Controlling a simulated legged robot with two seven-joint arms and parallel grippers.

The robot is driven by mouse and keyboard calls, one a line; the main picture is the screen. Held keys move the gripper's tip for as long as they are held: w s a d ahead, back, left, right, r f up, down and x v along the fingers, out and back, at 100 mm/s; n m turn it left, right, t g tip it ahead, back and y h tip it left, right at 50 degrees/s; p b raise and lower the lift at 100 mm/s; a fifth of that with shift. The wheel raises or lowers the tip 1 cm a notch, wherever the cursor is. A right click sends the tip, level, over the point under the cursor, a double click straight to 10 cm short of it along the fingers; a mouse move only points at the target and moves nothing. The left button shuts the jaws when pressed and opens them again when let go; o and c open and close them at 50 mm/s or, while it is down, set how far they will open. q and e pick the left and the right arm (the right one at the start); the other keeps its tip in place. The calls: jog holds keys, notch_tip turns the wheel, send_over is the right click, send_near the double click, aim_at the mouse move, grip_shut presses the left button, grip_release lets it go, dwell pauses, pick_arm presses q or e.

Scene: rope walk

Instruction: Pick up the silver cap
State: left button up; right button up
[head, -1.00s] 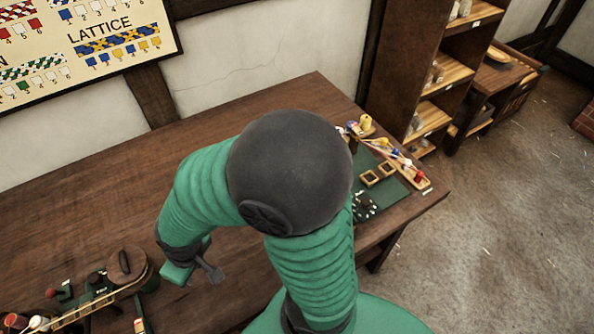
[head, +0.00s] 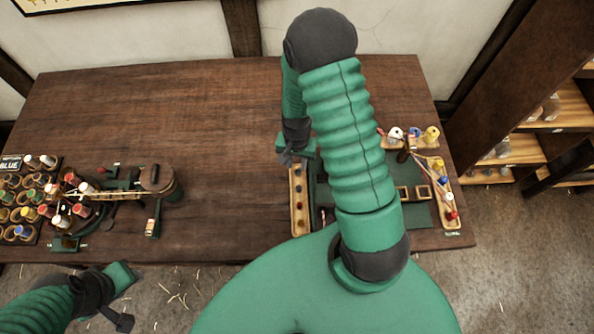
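I cannot make out a silver cap for sure; the small parts on the bench are too small to tell, and my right arm hides some of it. My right gripper (head: 297,156) is over the bench at the top end of a narrow wooden tray (head: 298,228) with small dark, blue and red pieces. Its dark and green fingers look apart, with nothing seen between them. My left gripper (head: 124,298) is low at the left, in front of the bench edge, its fingers apart and empty.
A rack of bobbins (head: 28,212) and a device with a round wooden top (head: 158,178) stand on the bench's left. A green mat (head: 418,214) with square wooden frames and a tray of coloured pegs (head: 446,207) is at right. The bench middle (head: 210,120) is clear.

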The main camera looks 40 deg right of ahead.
aim_at(298, 170)
jog(key=f, duration=0.4)
jog(key=shift+s+d+f, duration=0.1)
jog(key=shift+s+d, duration=0.1)
jog(key=shift+d, duration=0.15)
jog(key=shift+a, duration=0.25)
jog(key=shift+c, duration=0.8)
jog(key=shift+a, duration=0.1)
grip_shut()
jog(key=shift+d, duration=0.2)
